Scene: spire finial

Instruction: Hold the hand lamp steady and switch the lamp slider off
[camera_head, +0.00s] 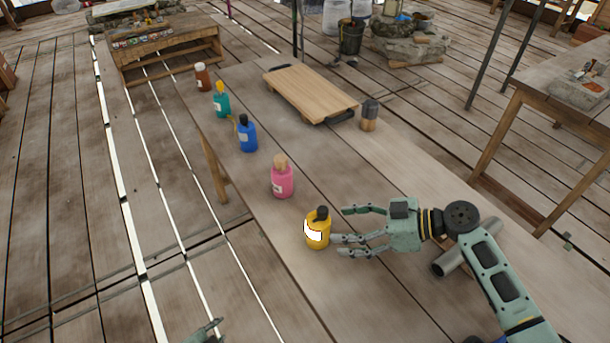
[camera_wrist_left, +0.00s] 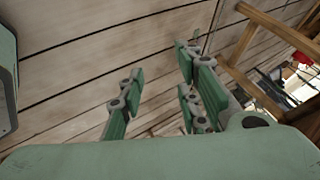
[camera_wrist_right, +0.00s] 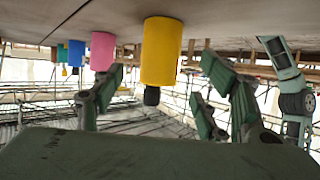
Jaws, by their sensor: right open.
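No object shows clearly as a hand lamp, and I make out no slider. A grey metal tube (camera_head: 455,262) lies on the table, partly hidden behind my right arm; I cannot tell whether it is the lamp. My right gripper (camera_head: 342,228) is open above the table, its fingertips close to a yellow bottle (camera_head: 317,236) with a dark top. The yellow bottle also shows in the right wrist view (camera_wrist_right: 161,52), ahead of the spread fingers. My left gripper (camera_head: 207,332) is at the bottom edge, away from the table. Its fingers are apart and empty in the left wrist view (camera_wrist_left: 155,95).
Pink (camera_head: 282,182), blue (camera_head: 247,137), teal (camera_head: 221,103) and brown (camera_head: 202,78) bottles line the table's left edge. A wooden board (camera_head: 308,92) and a small wood-and-dark object (camera_head: 369,117) stand farther back. The table (camera_head: 350,165) is clear between board and gripper.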

